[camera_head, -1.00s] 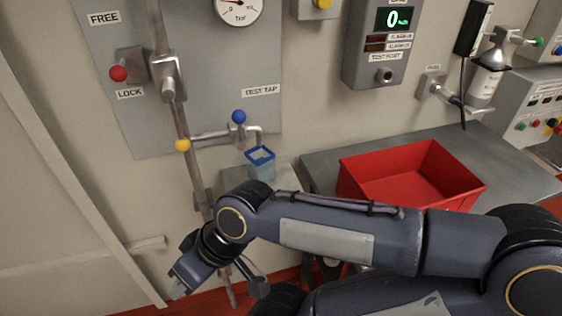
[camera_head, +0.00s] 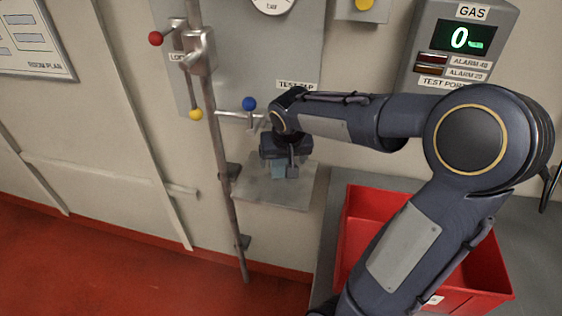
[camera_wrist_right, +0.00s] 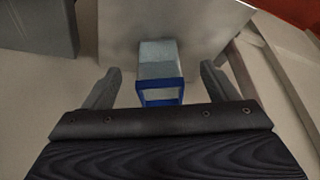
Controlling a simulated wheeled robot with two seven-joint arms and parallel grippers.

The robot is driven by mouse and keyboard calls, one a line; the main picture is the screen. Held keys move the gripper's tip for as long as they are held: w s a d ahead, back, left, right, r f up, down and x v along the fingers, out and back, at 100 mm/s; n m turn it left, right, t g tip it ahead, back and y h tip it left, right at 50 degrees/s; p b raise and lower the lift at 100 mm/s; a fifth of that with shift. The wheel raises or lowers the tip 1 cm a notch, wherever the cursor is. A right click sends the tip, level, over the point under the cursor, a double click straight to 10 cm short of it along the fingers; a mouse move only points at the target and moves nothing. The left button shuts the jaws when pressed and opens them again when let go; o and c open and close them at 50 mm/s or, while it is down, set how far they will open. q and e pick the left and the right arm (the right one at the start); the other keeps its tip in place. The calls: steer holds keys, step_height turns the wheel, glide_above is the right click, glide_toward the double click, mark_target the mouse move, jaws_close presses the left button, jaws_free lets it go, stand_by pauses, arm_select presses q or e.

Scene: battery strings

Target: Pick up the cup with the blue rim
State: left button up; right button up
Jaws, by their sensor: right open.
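The cup with the blue rim (camera_wrist_right: 160,92) is a clear, squarish cup standing on a small grey shelf (camera_head: 280,193) under the test tap. In the right wrist view it lies between the two fingers of my right gripper (camera_wrist_right: 158,88), with a gap on each side. In the head view my right gripper (camera_head: 283,168) is over the cup, and only a pale bluish part of the cup (camera_head: 279,172) shows below it; the rim is hidden there. My right gripper is open. My left gripper is not in view.
The blue-knobbed tap (camera_head: 249,104) is close to the left of my right wrist. A vertical pipe (camera_head: 217,140) with a yellow-ended lever (camera_head: 196,114) runs left of the shelf. A red crate (camera_head: 362,205) sits on the grey bench (camera_head: 332,184), partly behind my arm.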

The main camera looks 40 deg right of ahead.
mark_target(282, 168)
steer(key=x, duration=0.8)
steer(key=shift+w+d, duration=0.2)
steer(key=shift+d, duration=0.1)
steer(key=c, duration=1.1)
